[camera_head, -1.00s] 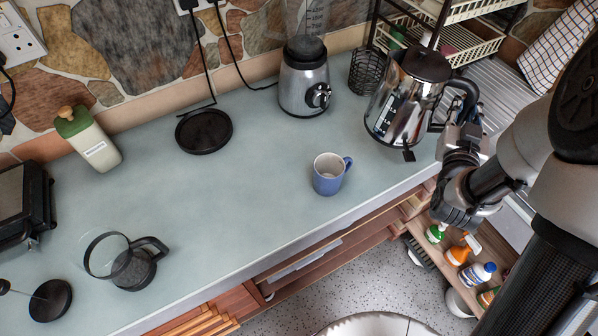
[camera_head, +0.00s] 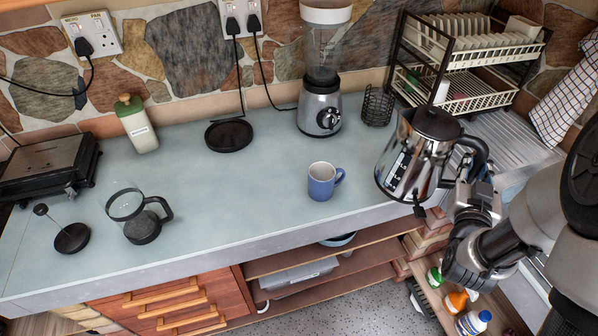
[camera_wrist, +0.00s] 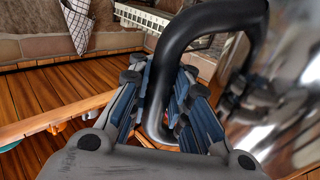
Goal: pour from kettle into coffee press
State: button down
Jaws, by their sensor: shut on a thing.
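The kettle (camera_head: 404,165) is polished steel with a black lid and black handle, at the right front of the counter. It is held slightly tilted; whether its base clears the counter is hard to tell. My gripper (camera_head: 468,187) is shut on its handle, on the right side. In the wrist view the black handle (camera_wrist: 190,40) runs between the fingers of my gripper (camera_wrist: 163,115), with the shiny kettle body (camera_wrist: 280,95) to the right. The coffee press (camera_head: 138,217) is a glass jug with a black handle, open-topped at the counter's left. Its plunger lid (camera_head: 72,238) lies beside it, rod up.
A blue mug (camera_head: 321,183) stands between the kettle and press. Behind are a blender (camera_head: 320,110), a black kettle base (camera_head: 229,136), a green-topped bottle (camera_head: 138,128) and a wire holder (camera_head: 377,107). A grill (camera_head: 45,168) is far left, a dish rack (camera_head: 470,82) back right.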

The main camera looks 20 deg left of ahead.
aim_at(122, 201)
jog(key=u, duration=1.35)
jog(key=i+j+u, duration=0.1)
jog(key=u, duration=0.25)
jog(key=i+u, duration=0.1)
jog(key=u, duration=0.25)
jog(key=i+u, duration=0.1)
jog(key=u, duration=0.25)
jog(key=i, duration=0.2)
jog(key=k+j+z, duration=0.25)
jog(key=k+j, duration=0.25)
jog(key=i+j+z, duration=0.25)
jog(key=i+j, duration=0.2)
jog(key=k, duration=0.45)
jog(key=l+u, duration=0.35)
jog(key=l, duration=0.35)
jog(key=l+u, duration=0.4)
jog(key=l, duration=0.35)
jog(key=i+l+u, duration=0.25)
jog(key=i+l, duration=0.15)
jog(key=l, duration=0.1)
